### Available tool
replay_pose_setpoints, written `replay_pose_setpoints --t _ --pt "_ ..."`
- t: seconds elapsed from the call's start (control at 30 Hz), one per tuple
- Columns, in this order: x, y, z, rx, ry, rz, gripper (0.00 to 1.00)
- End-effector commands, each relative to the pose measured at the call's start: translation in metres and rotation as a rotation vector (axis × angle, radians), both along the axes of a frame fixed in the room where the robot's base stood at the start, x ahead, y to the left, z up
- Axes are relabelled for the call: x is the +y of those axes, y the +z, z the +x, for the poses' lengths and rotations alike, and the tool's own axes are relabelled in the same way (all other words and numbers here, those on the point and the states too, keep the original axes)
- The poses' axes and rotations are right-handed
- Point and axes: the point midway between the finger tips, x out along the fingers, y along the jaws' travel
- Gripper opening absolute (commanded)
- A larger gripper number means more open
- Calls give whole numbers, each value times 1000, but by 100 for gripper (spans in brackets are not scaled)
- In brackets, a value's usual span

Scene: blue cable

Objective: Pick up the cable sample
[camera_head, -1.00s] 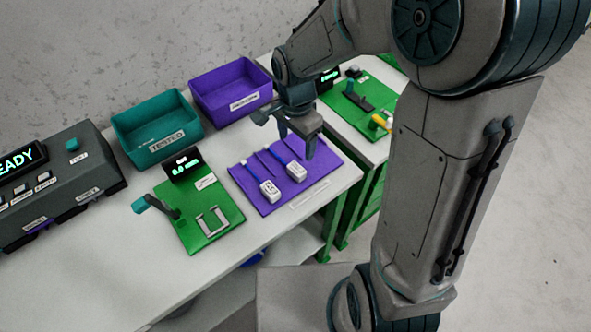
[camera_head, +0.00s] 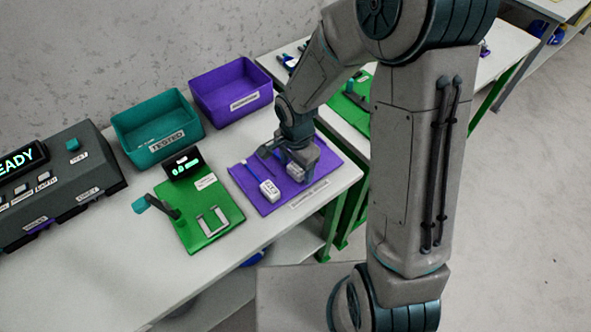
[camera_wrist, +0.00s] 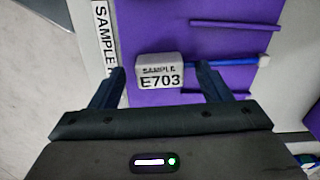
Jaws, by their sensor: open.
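The cable sample (camera_wrist: 160,73) in the wrist view is a white block labelled "SAMPLE E703" with a blue cable (camera_wrist: 232,61) running right from it. It lies on the purple mat (camera_wrist: 220,42). My gripper (camera_wrist: 163,80) is open, one finger on each side of the block, with gaps visible on both sides. In the head view my gripper (camera_head: 294,166) is low over the mat's right part, and the sample's white block (camera_head: 296,172) is partly hidden by it. A second white sample (camera_head: 269,190) with a blue cable lies to its left on the mat.
A green fixture board (camera_head: 214,228) with a lever and small display stands left of the mat. A teal bin (camera_head: 152,123) marked "TESTED" and a purple bin (camera_head: 228,88) stand behind. A grey console (camera_head: 60,185) is at far left. Low purple ridges (camera_wrist: 236,24) divide the mat.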

Motion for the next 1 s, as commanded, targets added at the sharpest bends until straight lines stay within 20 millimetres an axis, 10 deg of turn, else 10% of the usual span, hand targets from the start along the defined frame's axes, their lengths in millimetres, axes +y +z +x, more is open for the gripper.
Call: replay_pose_setpoints --t 0.23,0.67,1.0 --pt "0 0 0 0 0 0 21" --pt "0 5 1 -1 1 0 21" --pt "-6 46 0 -4 -4 0 21"
